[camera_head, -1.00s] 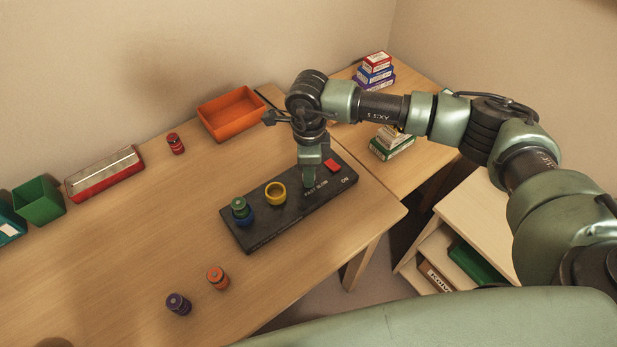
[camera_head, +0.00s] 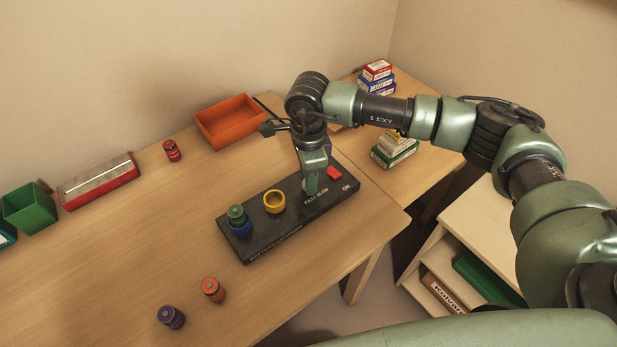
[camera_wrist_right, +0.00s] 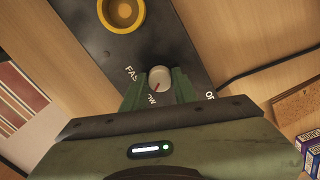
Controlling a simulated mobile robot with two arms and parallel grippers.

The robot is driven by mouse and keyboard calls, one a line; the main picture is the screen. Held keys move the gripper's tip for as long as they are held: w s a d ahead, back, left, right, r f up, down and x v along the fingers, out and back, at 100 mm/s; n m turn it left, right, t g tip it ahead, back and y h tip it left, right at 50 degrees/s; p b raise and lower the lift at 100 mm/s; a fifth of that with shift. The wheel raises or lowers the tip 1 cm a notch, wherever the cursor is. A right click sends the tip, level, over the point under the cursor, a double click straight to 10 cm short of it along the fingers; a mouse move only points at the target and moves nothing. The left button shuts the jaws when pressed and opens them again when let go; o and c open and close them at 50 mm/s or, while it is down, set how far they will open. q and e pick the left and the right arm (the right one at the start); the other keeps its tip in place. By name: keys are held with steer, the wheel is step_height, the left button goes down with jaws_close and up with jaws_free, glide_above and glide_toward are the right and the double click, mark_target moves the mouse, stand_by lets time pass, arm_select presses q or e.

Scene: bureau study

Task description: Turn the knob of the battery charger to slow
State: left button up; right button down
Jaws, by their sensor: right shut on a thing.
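The battery charger (camera_head: 290,222) is a long dark panel lying on the wooden desk. It has a blue socket (camera_head: 241,230) with a green battery (camera_head: 237,214) in it, an empty yellow socket (camera_head: 274,201) and a red switch (camera_head: 334,172). My right gripper (camera_head: 311,188) points down at the panel beside the FAST/SLOW lettering and hides the knob in the head view. In the right wrist view the pale round knob (camera_wrist_right: 160,78) sits between the green fingers, shut on it. Its red line points down-left, towards the partly covered SLOW label. My left gripper is out of view.
An orange battery (camera_head: 213,290) and a purple battery (camera_head: 171,317) stand near the desk's front; a red one (camera_head: 172,151) stands farther back. An orange tray (camera_head: 230,122), a red case (camera_head: 98,181) and a green bin (camera_head: 29,209) line the back. The middle desk is clear.

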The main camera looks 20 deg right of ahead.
steer(key=c, duration=1.1)
jaws_free()
steer(key=shift+r, duration=0.1)
step_height(320, 180, up, 8)
steer(key=shift+f+b, duration=0.15)
steer(key=shift+b, duration=0.3)
